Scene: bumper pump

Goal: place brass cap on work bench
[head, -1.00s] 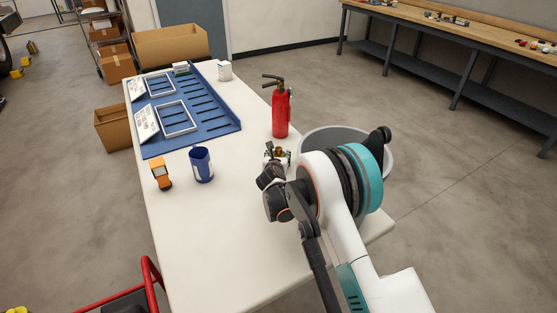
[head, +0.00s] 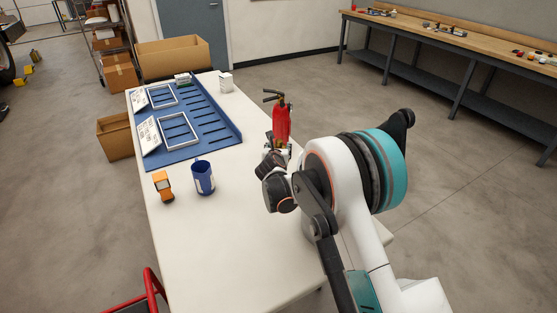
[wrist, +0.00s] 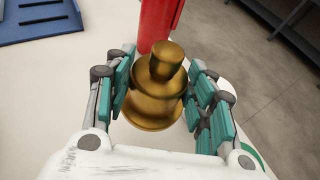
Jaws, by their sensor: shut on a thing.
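My gripper (wrist: 165,70) is shut on a brass cap (wrist: 158,95), a stepped, shiny piece with a narrow knob and a wide flange. The teal finger pads flank it on both sides in the wrist view. In the head view, my gripper (head: 277,152) is just in front of the red fire extinguisher; the cap is too small to make out there. A white-topped table (head: 235,235) lies below my gripper. A wood-topped bench (head: 450,38) stands at the back right, far from my gripper. The height of the cap above the table is unclear.
The fire extinguisher (head: 281,122) stands close behind my gripper. A blue cup (head: 203,178) and an orange device (head: 162,186) stand to the left. A blue slotted panel (head: 205,125) lies at the far left. The table's front middle is clear.

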